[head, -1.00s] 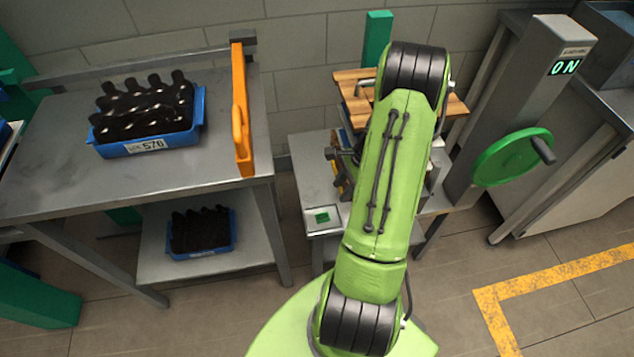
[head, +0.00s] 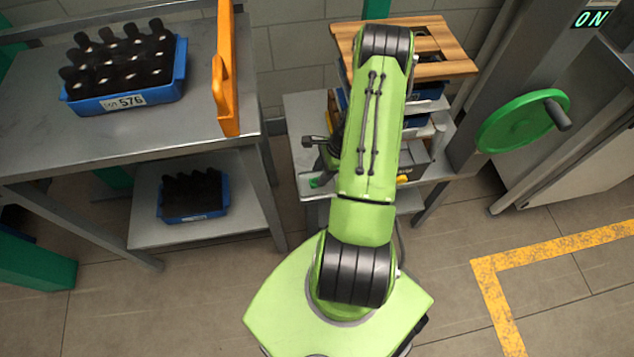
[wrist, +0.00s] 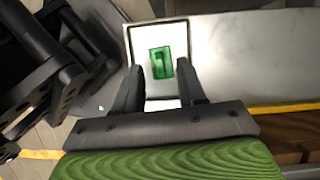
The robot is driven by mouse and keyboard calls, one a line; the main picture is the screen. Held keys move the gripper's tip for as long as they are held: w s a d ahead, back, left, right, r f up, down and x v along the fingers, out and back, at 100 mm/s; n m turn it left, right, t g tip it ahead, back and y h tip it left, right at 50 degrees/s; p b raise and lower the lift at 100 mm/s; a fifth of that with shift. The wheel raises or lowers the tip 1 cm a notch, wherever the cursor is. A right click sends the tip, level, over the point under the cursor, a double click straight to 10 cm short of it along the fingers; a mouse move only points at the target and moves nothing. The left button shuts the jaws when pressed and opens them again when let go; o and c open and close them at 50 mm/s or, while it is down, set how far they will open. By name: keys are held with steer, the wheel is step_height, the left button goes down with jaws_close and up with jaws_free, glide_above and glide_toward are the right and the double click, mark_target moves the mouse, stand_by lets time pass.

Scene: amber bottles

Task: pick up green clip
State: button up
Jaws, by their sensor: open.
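The green clip (wrist: 161,62) lies on a white square with a dark border on the grey metal table (wrist: 225,60). In the head view a bit of the clip (head: 314,182) shows at the table's left front, partly hidden by my gripper. My gripper (wrist: 159,72) is open and empty. In the wrist view its two dark fingers point at the clip, with the clip between and just beyond their tips. I cannot tell the exact height of the fingertips above the table.
A slatted wooden board (head: 455,60) tops the stacked items on the table, right of my gripper. An orange upright bar (head: 227,85) edges the left bench, which holds a blue crate (head: 125,103) of dark bottles. A green handwheel (head: 515,120) stands at right.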

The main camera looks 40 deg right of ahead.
steer(key=shift+x, duration=1.2)
steer(key=shift+r, duration=0.1)
steer(key=shift+c, duration=0.6)
jaws_close()
